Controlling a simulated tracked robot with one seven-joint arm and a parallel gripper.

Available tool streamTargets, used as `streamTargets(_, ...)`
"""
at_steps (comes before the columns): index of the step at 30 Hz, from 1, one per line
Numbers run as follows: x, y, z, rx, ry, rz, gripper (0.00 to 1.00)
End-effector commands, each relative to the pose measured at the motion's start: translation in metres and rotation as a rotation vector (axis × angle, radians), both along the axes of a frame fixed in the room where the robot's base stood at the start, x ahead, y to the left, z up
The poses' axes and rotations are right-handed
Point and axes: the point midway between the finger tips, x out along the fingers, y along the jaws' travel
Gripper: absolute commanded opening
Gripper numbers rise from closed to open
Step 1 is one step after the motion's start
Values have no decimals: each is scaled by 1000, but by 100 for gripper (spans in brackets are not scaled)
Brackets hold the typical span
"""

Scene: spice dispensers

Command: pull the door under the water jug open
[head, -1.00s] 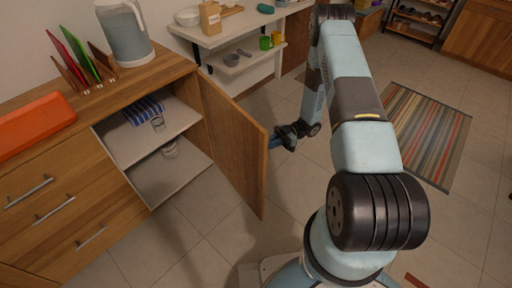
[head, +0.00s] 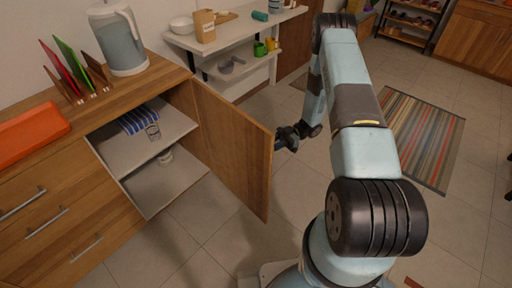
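The wooden door (head: 232,148) under the water jug (head: 119,40) stands wide open, swung out from the cabinet. The jug is upright on the wooden counter above.
An orange tray (head: 30,135) and a rack with coloured boards (head: 72,70) are on the counter. A white shelf unit (head: 235,38) with bowls and cups stands behind the door. A striped rug (head: 420,130) lies on the right. Floor in front of the cabinet is clear.

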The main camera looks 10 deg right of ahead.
Motion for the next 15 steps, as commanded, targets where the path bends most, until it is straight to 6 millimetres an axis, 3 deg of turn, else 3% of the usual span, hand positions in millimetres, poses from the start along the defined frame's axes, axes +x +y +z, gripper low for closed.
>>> streamTargets(8, 1, -7, 0, -1, 2, -6, 32)
streamTargets(15, 13, -36, -1, -2, -1, -8, 32)
